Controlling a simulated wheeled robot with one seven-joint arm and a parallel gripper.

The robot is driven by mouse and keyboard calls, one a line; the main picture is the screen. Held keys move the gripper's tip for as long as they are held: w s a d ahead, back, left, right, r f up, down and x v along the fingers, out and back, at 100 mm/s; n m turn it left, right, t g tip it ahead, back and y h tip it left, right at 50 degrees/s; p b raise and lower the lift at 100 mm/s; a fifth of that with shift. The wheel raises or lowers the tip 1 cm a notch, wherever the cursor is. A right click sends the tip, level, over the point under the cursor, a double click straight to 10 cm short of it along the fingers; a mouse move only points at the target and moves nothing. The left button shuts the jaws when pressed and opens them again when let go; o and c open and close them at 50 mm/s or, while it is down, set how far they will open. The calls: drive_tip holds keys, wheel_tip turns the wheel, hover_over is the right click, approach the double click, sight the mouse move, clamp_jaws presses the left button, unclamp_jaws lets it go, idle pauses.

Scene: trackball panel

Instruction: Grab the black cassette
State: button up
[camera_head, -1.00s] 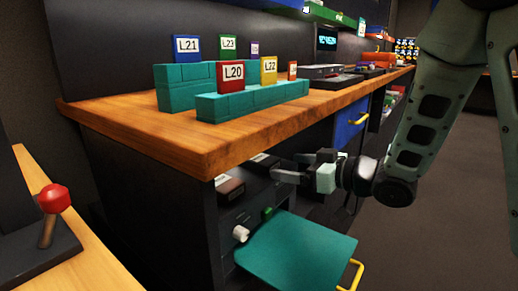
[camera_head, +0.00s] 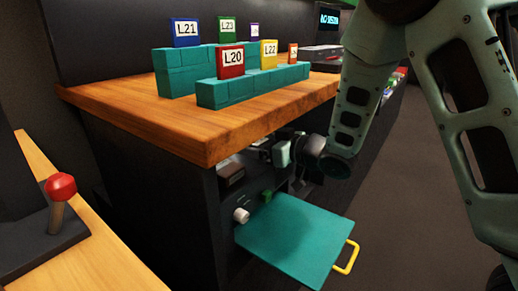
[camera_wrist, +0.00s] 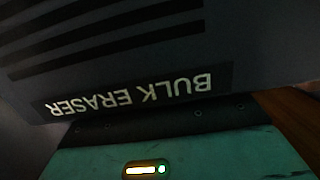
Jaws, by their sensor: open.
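My gripper (camera_head: 268,148) is at the open compartment under the wooden desk top, its fingers reaching in just below the desk edge; it is open. A dark brown-black block (camera_head: 230,174), possibly a cassette, sits inside the compartment to the left of my gripper. I cannot tell whether it is the black cassette. Any other cassette in there is hidden by my gripper and shadow. The wrist view shows a dark vented housing (camera_wrist: 150,35) with an upside-down "BULK ERASER" label (camera_wrist: 140,97), and no fingers or cassette that I can make out.
A teal flap (camera_head: 295,238) with a yellow handle (camera_head: 346,257) hangs open below my gripper. A white knob (camera_head: 241,215) and a green switch (camera_head: 267,196) are on the front panel. The desk edge (camera_head: 210,150) lies close above. Labelled cassettes stand on teal racks (camera_head: 250,90).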

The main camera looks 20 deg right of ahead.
drive_tip(key=shift+w, duration=0.1)
drive_tip(key=shift+c, duration=0.3)
drive_tip(key=c, duration=1.1)
drive_tip(key=shift+o, duration=0.2)
drive_tip(key=shift+r, duration=0.1)
